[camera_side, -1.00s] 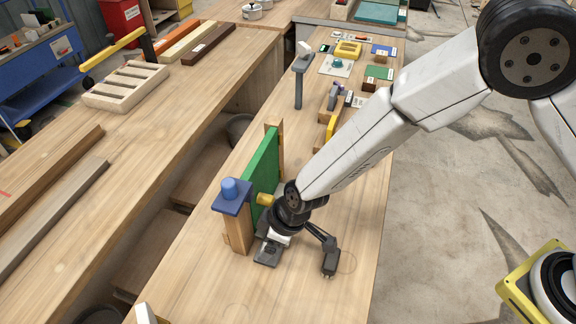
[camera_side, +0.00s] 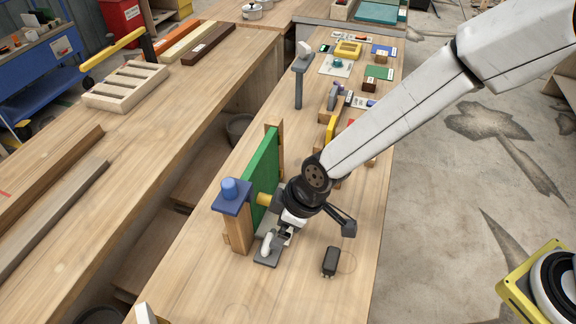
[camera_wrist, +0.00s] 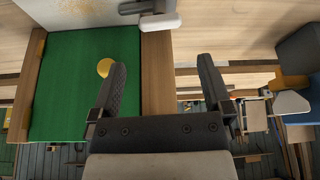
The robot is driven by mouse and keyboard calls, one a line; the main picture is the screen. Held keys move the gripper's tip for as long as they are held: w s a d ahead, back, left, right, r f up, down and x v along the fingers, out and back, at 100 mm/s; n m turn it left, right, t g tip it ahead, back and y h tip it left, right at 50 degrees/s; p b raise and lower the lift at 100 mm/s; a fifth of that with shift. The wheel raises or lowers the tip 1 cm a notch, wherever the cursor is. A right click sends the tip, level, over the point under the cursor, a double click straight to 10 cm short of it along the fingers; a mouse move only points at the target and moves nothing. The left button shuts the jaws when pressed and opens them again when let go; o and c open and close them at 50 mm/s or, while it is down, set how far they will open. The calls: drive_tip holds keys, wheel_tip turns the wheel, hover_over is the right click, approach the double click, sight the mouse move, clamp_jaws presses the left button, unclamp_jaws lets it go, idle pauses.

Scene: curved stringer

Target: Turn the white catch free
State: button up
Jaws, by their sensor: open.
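The white catch (camera_side: 267,243) stands on a dark grey plate (camera_side: 267,262) at the foot of the green panel (camera_side: 264,165). In the wrist view the white catch (camera_wrist: 160,22) is at the top, beyond my fingertips and apart from them. My gripper (camera_side: 316,229) is open and empty, above and to the right of the catch in the side view. In the wrist view my gripper (camera_wrist: 162,72) has its two fingers spread wide with nothing between them. A yellow knob (camera_wrist: 105,67) sits on the green panel, partly behind the left finger.
A wooden post with a blue cap (camera_side: 230,190) stands left of the catch. A small black block (camera_side: 330,261) is on the bench to the right. Tools and coloured parts lie farther up the bench. The bench front is clear.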

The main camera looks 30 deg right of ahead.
drive_tip(key=c, duration=0.5)
drive_tip(key=n+t+h, duration=0.4)
drive_tip(key=n+h, duration=0.5)
drive_tip(key=n, duration=0.9)
approach(269, 234)
drive_tip(key=f, duration=0.1)
drive_tip(key=shift+r+x, duration=0.2)
drive_tip(key=shift+x, duration=4)
drive_tip(key=shift+w+d, duration=0.15)
drive_tip(key=shift+w, duration=0.05)
